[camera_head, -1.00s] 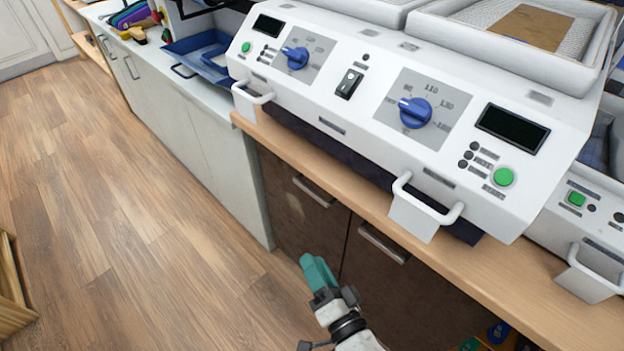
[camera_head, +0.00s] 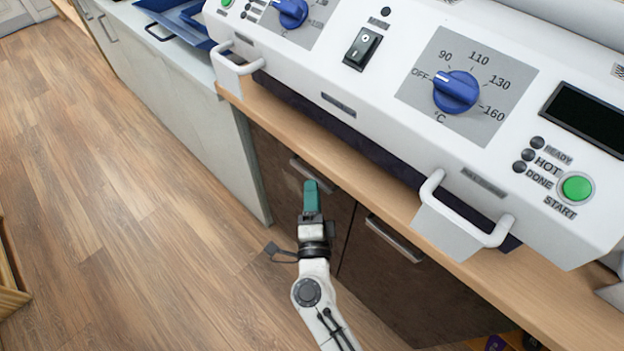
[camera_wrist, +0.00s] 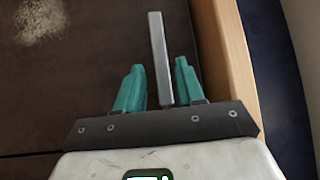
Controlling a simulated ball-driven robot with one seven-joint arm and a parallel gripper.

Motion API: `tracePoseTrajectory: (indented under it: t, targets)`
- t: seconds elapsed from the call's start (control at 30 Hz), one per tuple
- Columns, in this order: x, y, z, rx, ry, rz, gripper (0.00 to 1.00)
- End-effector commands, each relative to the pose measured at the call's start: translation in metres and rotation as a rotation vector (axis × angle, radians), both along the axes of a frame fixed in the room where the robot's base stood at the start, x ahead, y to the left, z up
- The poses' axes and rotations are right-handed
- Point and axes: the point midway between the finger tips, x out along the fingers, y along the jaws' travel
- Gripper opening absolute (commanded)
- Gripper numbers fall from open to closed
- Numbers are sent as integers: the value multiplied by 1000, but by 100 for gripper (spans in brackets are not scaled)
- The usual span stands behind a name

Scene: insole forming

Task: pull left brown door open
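The left brown door (camera_head: 273,165) is shut under the wooden counter, with a metal bar handle (camera_head: 303,166) near its top edge. In the wrist view the handle (camera_wrist: 159,60) runs between the two teal fingers of my gripper (camera_wrist: 159,88), with a small gap on each side. My gripper (camera_head: 311,196) is open, and in the head view its teal fingers overlap the handle. The wrist view also shows the dark brown door (camera_wrist: 80,85) with a pale worn patch. Whether the fingers reach fully past the bar is unclear.
The right brown door (camera_head: 400,298) with its own handle (camera_head: 394,239) is shut. The wooden counter (camera_head: 350,180) and the white machine (camera_head: 380,105) with jutting handles overhang above. White cabinets (camera_head: 165,105) stand to the left. The wood floor (camera_head: 110,200) in front is clear.

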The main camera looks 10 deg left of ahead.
Motion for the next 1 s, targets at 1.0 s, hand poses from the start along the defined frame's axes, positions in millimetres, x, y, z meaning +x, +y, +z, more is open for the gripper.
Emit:
tracePoseTrajectory:
  t: [1.0]
  targets:
    - [36, 5, 5, 0, 0, 1, 2]
